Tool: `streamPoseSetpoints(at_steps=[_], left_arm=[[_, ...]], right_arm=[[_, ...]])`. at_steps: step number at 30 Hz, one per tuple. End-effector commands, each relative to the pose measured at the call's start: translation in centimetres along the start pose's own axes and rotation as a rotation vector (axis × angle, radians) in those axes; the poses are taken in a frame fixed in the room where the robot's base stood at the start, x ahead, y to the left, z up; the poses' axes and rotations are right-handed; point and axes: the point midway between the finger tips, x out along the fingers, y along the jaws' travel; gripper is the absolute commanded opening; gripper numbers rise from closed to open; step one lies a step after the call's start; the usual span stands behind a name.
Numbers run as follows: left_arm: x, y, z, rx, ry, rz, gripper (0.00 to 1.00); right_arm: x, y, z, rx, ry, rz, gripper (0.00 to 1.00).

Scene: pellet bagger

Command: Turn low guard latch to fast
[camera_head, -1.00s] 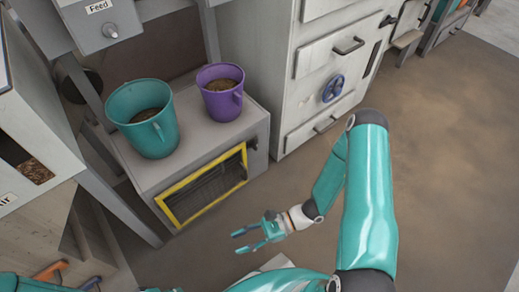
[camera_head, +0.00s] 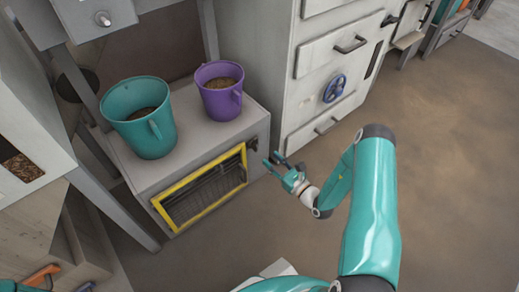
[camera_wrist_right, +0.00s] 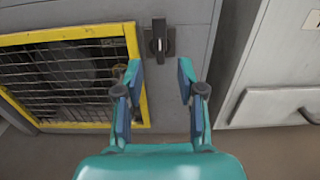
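The low guard latch (camera_wrist_right: 159,38) is a dark handle on a dark plate on the grey box front, right of the yellow-framed mesh guard (camera_wrist_right: 143,60). Its handle stands upright in the right wrist view. In the head view the latch (camera_head: 252,144) is small and dark at the box's right front edge, beside the guard (camera_head: 163,206). My right gripper (camera_head: 273,160) is open and empty just in front of the latch. In the right wrist view the fingers (camera_wrist_right: 160,75) are spread below the latch, apart from it. My left gripper cannot be made out in the head view.
A teal bucket (camera_head: 162,140) and a purple bucket (camera_head: 222,104), both with brown contents, stand on the box top. A white cabinet (camera_head: 306,90) with drawers and a blue handwheel (camera_head: 334,88) stands to the right. The brown floor (camera_head: 440,150) at right is clear.

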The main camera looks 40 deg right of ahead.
Motion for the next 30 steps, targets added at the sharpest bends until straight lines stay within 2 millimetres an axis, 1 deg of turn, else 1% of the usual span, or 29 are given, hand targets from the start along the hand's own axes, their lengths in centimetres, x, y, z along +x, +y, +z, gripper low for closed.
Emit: streamPoseSetpoints(at_steps=[1, 6, 9, 12, 18, 25, 26, 30], left_arm=[[0.6, -0.2, 0.0, 0.0, 0.0, 0.0, 0.4], [1.6, -0.6, 0.0, 0.0, 0.0, 0.0, 0.4], [2.0, -0.7, 0.0, 0.0, 0.0, 0.0, 0.4], [2.2, -0.8, 0.0, 0.0, 0.0, 0.0, 0.4], [2.4, -0.8, 0.0, 0.0, 0.0, 0.0, 0.4], [2.3, -0.8, 0.0, 0.0, 0.0, 0.0, 0.4], [2.3, -0.8, 0.0, 0.0, 0.0, 0.0, 0.4], [2.3, -0.8, 0.0, 0.0, 0.0, 0.0, 0.4]], right_arm=[[1.2, 0.1, -0.2, -0.004, -0.004, 0.006, 0.39], [4.6, 0.1, -0.2, -0.002, -0.002, 0.004, 0.39], [6.1, 0.1, -0.2, -0.001, -0.002, 0.003, 0.39], [7.2, 0.0, -0.1, -0.001, -0.001, 0.001, 0.39], [8.1, 0.0, 0.0, 0.001, 0.001, 0.001, 0.39], [8.1, 0.0, 0.0, 0.001, 0.001, 0.0, 0.39], [8.1, 0.0, 0.0, 0.001, 0.001, 0.0, 0.35], [8.1, 0.0, 0.0, 0.001, 0.001, 0.0, 0.12]])
